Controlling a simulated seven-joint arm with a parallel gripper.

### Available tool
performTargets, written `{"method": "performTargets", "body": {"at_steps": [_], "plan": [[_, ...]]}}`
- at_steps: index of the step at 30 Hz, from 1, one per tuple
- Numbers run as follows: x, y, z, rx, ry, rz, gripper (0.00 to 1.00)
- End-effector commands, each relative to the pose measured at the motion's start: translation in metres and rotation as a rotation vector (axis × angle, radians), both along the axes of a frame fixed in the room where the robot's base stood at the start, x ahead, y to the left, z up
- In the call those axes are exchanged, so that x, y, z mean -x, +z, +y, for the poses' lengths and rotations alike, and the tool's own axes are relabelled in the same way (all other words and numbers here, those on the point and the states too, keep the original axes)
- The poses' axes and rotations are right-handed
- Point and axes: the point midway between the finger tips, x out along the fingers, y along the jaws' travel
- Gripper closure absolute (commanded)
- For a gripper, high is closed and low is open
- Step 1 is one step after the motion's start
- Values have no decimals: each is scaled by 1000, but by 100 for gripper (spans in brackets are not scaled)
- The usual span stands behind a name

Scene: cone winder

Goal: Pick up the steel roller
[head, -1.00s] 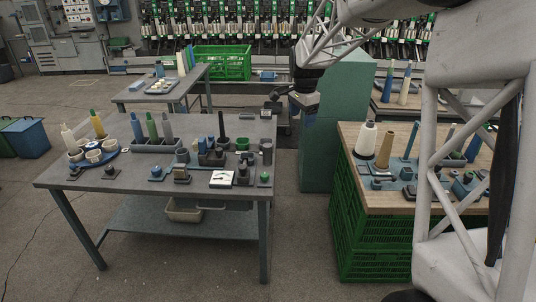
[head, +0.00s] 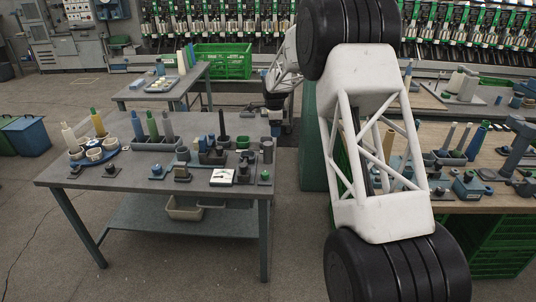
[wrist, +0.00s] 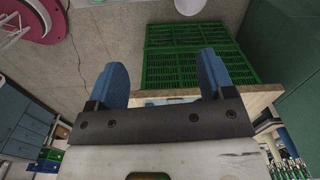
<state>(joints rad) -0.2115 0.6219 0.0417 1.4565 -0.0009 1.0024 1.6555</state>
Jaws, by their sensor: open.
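My gripper shows in the wrist view (wrist: 164,80) with its two blue fingers wide apart and nothing between them. In the head view the end of my arm hangs beyond the back right corner of the grey table (head: 100,187), and the fingers are too small to make out there. I cannot pick out the steel roller for certain. A plain grey cylinder (head: 267,152) stands upright at that table's right edge, but whether it is the roller I cannot tell. My gripper is apart from everything on the table.
The grey table holds bobbins, a blue round tray (head: 80,160) and small fixtures. The wooden bench (head: 487,185) at right is partly hidden by my arm. Green crates (wrist: 175,55) and a bench edge show past my fingers. A green cabinet (head: 312,170) stands between the tables.

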Motion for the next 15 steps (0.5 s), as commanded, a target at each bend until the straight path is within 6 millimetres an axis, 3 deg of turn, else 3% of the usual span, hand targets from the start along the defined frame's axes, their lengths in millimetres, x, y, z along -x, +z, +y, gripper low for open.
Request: {"method": "performTargets", "body": {"at_steps": [6,15], "plan": [[-28,-41,20,1,-81,14,25],[-41,-59,31,2,-127,18,25]]}}
